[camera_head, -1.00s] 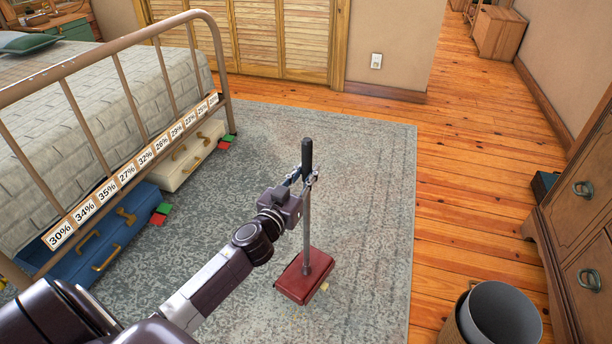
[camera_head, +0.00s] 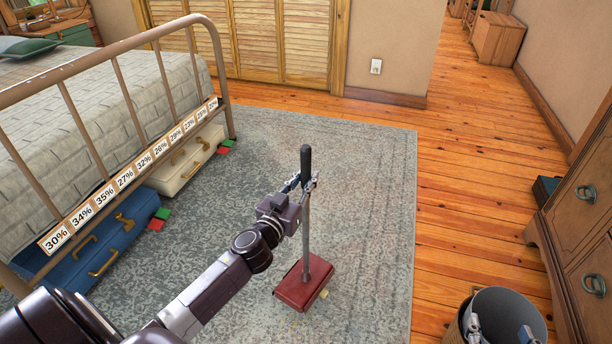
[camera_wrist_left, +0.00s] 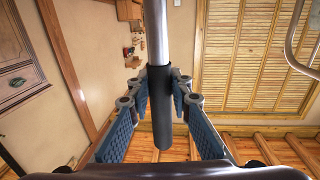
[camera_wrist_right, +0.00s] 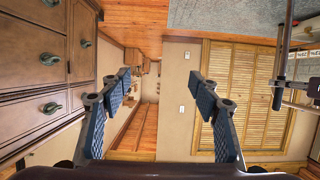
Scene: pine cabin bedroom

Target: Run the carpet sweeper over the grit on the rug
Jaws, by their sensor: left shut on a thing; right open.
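The carpet sweeper has a dark red box head (camera_head: 303,284) that rests on the grey rug (camera_head: 370,200). Its grey pole rises nearly upright to a black grip. My left gripper (camera_head: 306,184) is shut around the upper pole, just below the top of the grip. The left wrist view shows the black grip (camera_wrist_left: 161,110) between the two fingers. A small pale yellowish bit (camera_head: 324,293) shows at the right edge of the head; I cannot tell if it is grit. My right gripper (camera_head: 499,333) is open and empty by the bin.
A grey bin (camera_head: 508,300) stands at the bottom right, beside a wooden dresser (camera_head: 580,215). A metal bed frame (camera_head: 120,62) is at the left, with blue (camera_head: 100,240) and cream (camera_head: 190,160) suitcases under it. The rug's far and right parts are clear.

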